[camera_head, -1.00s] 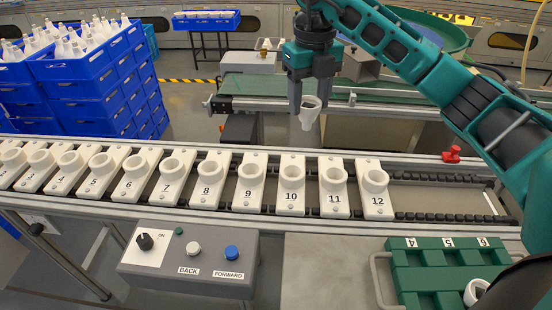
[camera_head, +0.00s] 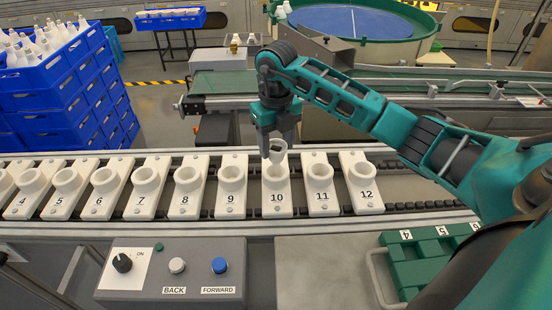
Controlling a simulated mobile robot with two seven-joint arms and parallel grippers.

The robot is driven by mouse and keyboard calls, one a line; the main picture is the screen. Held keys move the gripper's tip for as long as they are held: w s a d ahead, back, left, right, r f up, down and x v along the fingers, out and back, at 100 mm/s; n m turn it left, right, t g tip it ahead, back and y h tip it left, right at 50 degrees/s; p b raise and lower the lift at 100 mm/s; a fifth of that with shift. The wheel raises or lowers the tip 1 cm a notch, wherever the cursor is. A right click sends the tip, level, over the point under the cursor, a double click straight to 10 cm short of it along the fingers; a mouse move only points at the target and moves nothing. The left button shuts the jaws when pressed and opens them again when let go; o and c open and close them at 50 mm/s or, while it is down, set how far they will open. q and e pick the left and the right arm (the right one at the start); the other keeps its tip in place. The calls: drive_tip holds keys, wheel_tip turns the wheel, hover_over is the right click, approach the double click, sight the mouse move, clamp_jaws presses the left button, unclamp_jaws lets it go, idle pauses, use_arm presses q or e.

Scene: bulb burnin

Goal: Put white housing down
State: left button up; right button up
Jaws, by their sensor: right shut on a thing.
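The white housing (camera_head: 277,150) is a small funnel-shaped cup. My right gripper (camera_head: 277,143) is shut on it and holds it upright at the white holder numbered 10 (camera_head: 277,196). The housing's lower end is at the holder's round socket; I cannot tell whether it is inside or just above it. My left gripper is not in view.
Numbered white holders with round sockets stand in a row on the conveyor, with holder 9 (camera_head: 231,187) and holder 11 (camera_head: 319,186) on either side. A control box (camera_head: 172,272) and a green tray (camera_head: 420,262) are in front. Blue crates (camera_head: 62,95) are stacked at left.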

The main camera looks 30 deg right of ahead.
sight(276, 159)
drive_tip(key=shift+f, duration=2.45)
drive_tip(key=shift+f, duration=0.1)
drive_tip(key=o, duration=1)
wheel_tip(276, 159, up, 12)
drive_tip(key=shift+r, duration=0.1)
